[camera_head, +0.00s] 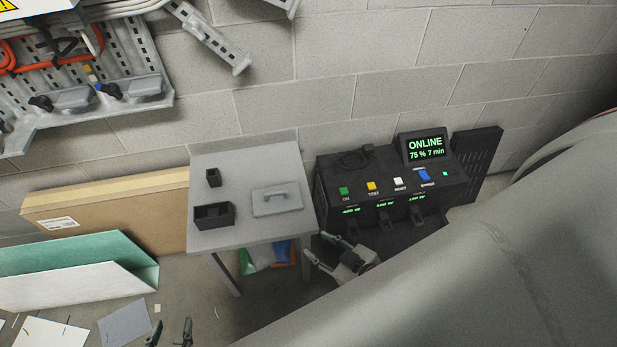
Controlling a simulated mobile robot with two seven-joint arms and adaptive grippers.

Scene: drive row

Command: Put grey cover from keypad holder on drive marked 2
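A flat grey panel with a raised handle (277,199) lies on the right part of a small grey table (245,162). A low black open-topped holder (214,216) stands at the table's front left, and a smaller black holder (213,178) stands behind it. I cannot tell which is the keypad holder, nor make out a grey cover inside either. No drive marked 2 can be read. My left gripper (171,334) shows only its two fingertips at the bottom edge, apart and empty. My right gripper (318,249) is open and empty, right of the table, before the black unit.
A black power unit (390,186) with coloured buttons and an ONLINE screen stands right of the table. A cardboard box (110,210) and green folded panel (75,265) lie left. A cable rack (130,60) hangs upper left. My large grey arm link blocks the lower right.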

